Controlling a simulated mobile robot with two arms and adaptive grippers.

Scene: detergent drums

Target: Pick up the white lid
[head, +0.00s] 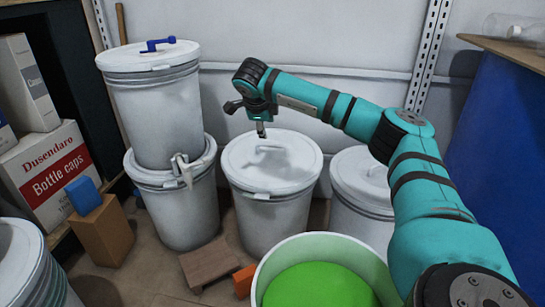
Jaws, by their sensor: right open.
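A white lid (290,178) lies on top of the middle white drum (270,222). It has a raised part near its centre and a small tab at its front edge. My right gripper (261,131) is above the far part of this lid, pointing down, small and dark in the picture. It is open and holds nothing that I can see. Whether its fingertips touch the lid is hard to tell. Other white lids cover the stacked drum at the left (135,56) and the drum at the right (362,172). My left gripper is not in view.
An open drum (262,278) with green contents stands in front. A blue tap-like piece (157,44) lies on the upper left lid. A wooden block (208,264) and an orange block (245,280) lie on the floor. Boxes (52,170) stand at the left, a blue panel (495,150) at the right.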

